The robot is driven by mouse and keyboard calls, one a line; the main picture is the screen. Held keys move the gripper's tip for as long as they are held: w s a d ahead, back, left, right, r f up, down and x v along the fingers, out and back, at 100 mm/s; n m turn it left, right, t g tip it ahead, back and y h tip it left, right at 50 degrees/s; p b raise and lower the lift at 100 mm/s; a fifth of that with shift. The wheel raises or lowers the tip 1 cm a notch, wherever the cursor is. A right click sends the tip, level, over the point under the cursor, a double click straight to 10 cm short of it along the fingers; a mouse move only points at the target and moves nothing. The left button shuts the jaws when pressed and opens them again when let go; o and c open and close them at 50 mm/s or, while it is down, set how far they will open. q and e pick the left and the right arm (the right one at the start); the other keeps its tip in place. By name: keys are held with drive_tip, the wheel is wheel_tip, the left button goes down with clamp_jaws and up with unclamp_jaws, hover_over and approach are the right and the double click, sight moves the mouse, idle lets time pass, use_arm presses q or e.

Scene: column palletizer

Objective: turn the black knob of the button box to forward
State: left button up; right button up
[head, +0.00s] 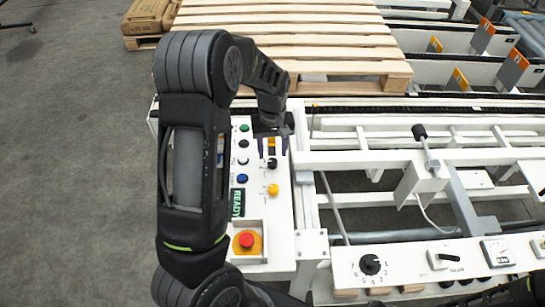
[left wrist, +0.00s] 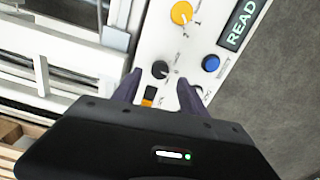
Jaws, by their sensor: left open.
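The button box (head: 258,213) is a white panel left of the conveyor frame. Its black knob (head: 272,163) sits between an orange switch (head: 271,143) and a yellow knob (head: 273,190). My left gripper (head: 272,147) is over the far end of the box, with its dark purple fingers apart. In the left wrist view, the black knob (left wrist: 160,69) lies between and just beyond the fingertips of the open left gripper (left wrist: 159,78). I see no contact with the knob. Its pointer direction is too small to tell. My right gripper is not in view.
A blue button (head: 242,178), a READY display (head: 238,203) and a red emergency stop (head: 246,240) share the panel. A second panel with a black dial (head: 370,264) stands at the lower right. A wooden pallet (head: 330,45) lies behind.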

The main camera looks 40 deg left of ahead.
sight(272, 161)
use_arm(q)
drive_tip(key=shift+f, duration=2.2)
drive_tip(key=shift+c, duration=0.4)
clamp_jaws()
